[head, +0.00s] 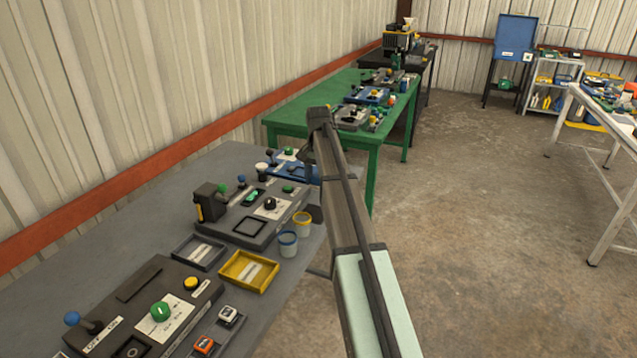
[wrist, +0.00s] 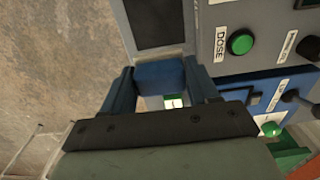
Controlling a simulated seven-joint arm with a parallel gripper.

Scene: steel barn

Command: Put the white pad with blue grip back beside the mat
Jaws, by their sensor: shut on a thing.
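My gripper (wrist: 160,78) is shut on a blue block (wrist: 159,73), which appears to be the blue grip of the pad. The white part of the pad is not clearly visible. A dark rectangular panel with a pale rim (wrist: 158,22) lies just beyond the blue grip in the wrist view; I cannot tell whether it is the mat. In the head view my arm hides the gripper and what it holds, near the right edge of the grey table.
The grey table (head: 100,220) bears control boxes, a yellow tray (head: 272,283), a dark tray (head: 181,253) and two small cups. A grey panel with a green button (wrist: 240,42) is close right of my gripper.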

